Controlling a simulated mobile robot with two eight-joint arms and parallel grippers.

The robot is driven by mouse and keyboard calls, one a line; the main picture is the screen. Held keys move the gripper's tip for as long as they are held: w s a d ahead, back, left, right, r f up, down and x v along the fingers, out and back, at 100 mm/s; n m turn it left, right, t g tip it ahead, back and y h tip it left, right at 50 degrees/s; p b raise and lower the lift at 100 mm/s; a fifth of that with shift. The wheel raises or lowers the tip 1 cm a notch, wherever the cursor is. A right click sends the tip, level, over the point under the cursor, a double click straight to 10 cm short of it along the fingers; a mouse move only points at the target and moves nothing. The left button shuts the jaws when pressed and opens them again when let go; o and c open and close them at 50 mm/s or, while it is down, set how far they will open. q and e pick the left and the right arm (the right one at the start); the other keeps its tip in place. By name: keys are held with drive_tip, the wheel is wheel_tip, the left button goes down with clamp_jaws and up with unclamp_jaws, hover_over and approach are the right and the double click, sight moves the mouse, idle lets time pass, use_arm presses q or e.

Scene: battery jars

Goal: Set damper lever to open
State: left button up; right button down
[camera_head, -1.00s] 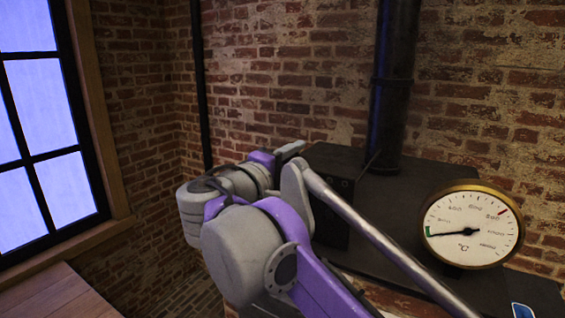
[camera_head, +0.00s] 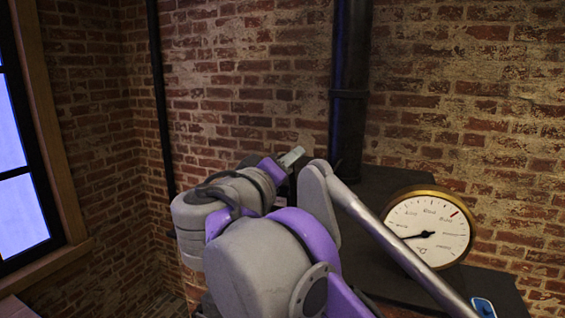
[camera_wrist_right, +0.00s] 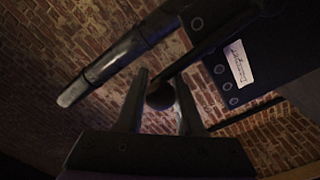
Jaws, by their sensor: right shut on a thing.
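The damper lever shows in the right wrist view as a dark rod with a round dark knob (camera_wrist_right: 160,95). The rod runs up and right from the knob toward a dark box with a small label plate (camera_wrist_right: 240,63). My right gripper (camera_wrist_right: 158,98) has its two fingers on either side of the knob and is shut on it. In the head view my right gripper (camera_head: 291,157) shows only as a small grey tip beyond my bulky grey and purple arm. The arm hides the knob and the lever there. My left gripper is not in view.
A black stovepipe (camera_head: 350,90) rises from the dark stove top (camera_head: 385,185). A round brass-rimmed gauge (camera_head: 430,228) stands right of my arm, partly covered by it. Brick walls stand behind, with a thin black pipe (camera_head: 160,100) and a window (camera_head: 22,210) at left.

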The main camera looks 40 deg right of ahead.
drive_tip(key=shift+s+f, duration=0.1)
drive_tip(key=shift+f, duration=0.2)
drive_tip(key=c, duration=0.8)
unclamp_jaws()
drive_tip(key=shift+o, duration=1.3)
drive_tip(key=shift+s+d+r, duration=0.1)
drive_tip(key=shift+s+r, duration=0.05)
drive_tip(key=shift+s, duration=0.05)
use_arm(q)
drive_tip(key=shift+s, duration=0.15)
use_arm(e)
drive_tip(key=shift+w, duration=0.15)
drive_tip(key=shift+a, duration=0.35)
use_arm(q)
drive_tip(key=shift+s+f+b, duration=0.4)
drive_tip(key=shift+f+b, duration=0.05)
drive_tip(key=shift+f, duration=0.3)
use_arm(e)
drive_tip(key=v, duration=1)
drive_tip(key=shift+s, duration=0.2)
drive_tip(key=shift+a, duration=0.1)
